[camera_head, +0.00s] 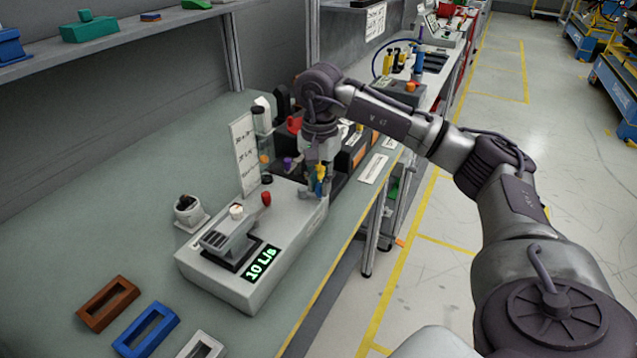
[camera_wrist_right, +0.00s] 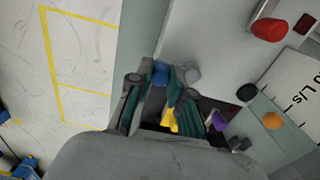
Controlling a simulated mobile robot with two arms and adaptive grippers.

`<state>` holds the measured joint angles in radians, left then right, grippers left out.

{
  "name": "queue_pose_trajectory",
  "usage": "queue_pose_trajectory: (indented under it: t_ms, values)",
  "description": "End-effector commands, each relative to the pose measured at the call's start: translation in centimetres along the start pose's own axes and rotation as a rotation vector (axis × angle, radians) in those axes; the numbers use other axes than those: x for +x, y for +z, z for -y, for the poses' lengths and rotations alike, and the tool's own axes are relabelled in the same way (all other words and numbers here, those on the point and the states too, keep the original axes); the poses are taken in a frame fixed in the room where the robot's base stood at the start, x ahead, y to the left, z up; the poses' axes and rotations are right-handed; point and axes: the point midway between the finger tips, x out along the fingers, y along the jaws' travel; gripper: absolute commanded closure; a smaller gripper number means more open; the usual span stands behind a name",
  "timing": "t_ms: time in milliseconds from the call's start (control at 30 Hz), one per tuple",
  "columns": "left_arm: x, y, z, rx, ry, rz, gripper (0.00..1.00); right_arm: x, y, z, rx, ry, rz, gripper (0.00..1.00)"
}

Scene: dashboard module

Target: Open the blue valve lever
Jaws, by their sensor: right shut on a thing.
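The blue valve lever (camera_head: 318,188) stands at the far right end of the grey dashboard module (camera_head: 225,283). My right gripper (camera_head: 318,180) reaches down over it from above. In the right wrist view, the blue lever end (camera_wrist_right: 160,73) sits between the two teal-lined fingers of the right gripper (camera_wrist_right: 157,85), which are shut on it. A yellow part (camera_wrist_right: 170,120) shows just behind it, close to the fingers. The lower part of the lever is hidden by the fingers. My left gripper is not in view.
A red knob (camera_head: 266,198) and a white knob (camera_head: 237,212) stand on the module. A white sign (camera_head: 244,153) stands behind it. Purple, black and orange parts lie close beyond the gripper. Brown (camera_head: 108,303) and blue (camera_head: 146,331) frames lie at the front left.

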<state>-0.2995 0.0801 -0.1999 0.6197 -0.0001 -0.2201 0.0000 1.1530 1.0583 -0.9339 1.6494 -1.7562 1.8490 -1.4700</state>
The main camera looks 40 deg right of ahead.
Motion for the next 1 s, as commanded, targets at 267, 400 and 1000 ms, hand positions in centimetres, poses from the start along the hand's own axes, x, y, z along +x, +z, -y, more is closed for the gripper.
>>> queue_pose_trajectory:
  t_ms: [267,400,1000]
  values:
    - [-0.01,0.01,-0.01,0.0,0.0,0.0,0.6,-0.17,-0.15,0.04,-0.008,-0.004,-0.003,1.0]
    - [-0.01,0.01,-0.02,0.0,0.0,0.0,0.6,-0.18,-0.16,0.05,-0.007,-0.004,-0.003,1.0]
    - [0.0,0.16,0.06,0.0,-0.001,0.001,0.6,-0.96,-0.08,0.08,-0.007,-0.003,-0.001,0.55]
